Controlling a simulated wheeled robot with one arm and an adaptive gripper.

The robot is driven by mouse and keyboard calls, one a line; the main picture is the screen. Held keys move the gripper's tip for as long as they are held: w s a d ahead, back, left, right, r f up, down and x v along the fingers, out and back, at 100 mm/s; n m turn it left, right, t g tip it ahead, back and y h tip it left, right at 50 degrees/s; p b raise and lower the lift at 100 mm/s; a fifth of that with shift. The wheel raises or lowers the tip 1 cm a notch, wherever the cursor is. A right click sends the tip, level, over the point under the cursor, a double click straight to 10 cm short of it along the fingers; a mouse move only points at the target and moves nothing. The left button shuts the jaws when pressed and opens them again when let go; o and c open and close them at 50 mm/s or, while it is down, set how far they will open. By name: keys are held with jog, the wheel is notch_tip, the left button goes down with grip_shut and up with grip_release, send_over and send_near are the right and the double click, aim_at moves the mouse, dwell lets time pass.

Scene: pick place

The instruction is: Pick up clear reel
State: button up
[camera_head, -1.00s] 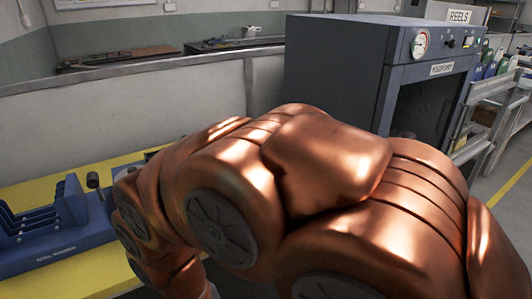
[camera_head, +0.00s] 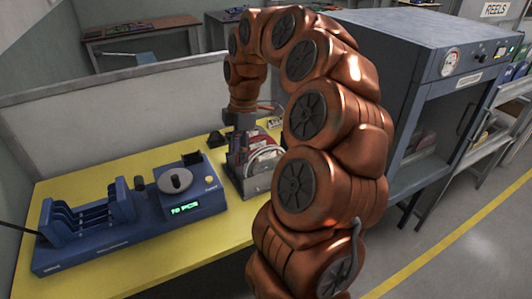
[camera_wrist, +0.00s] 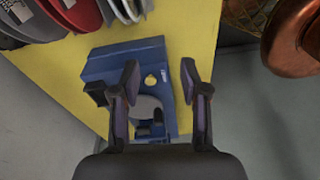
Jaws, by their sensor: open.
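Several reels (camera_head: 262,158) stand upright in a holder at the back right of the yellow table, partly hidden by my arm. In the wrist view, their edges show at the top left: a red reel (camera_wrist: 78,14), a dark one and paler ones. I cannot tell for sure which is the clear reel. My gripper (camera_head: 238,160) points down close to the reels, and its tips are hard to make out in the head view. In the wrist view my gripper (camera_wrist: 160,75) is open, with nothing between its fingers; the reels lie off to the left.
A blue counting machine (camera_head: 185,190) with a grey disc stands on the yellow table (camera_head: 120,175), left of the reels. Its slotted blue rack (camera_head: 85,220) is at the left end. A grey cabinet (camera_head: 415,75) stands close on the right of my arm. A low wall runs behind.

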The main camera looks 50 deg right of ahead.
jog(key=r+n+p, duration=0.1)
jog(key=p, duration=0.1)
send_over(266, 154)
jog(key=d, duration=0.2)
jog(key=shift+a+r, duration=0.2)
jog(key=shift+a, duration=0.05)
jog(key=shift+s+d+f, duration=0.1)
jog(key=shift+d+f, duration=0.05)
jog(key=shift+f, duration=0.4)
jog(key=shift+w+a+f+p, duration=0.15)
jog(key=shift+f+p, duration=0.35)
jog(key=shift+f, duration=0.65)
jog(key=shift+w+a+f+p, duration=0.15)
jog(key=shift+f+p, duration=0.3)
jog(key=shift+f, duration=0.65)
jog(key=shift+w+a+f+p, duration=0.1)
jog(key=shift+a+f+p, duration=0.3)
jog(key=shift+f, duration=0.75)
jog(key=shift+d, duration=0.15)
grip_shut()
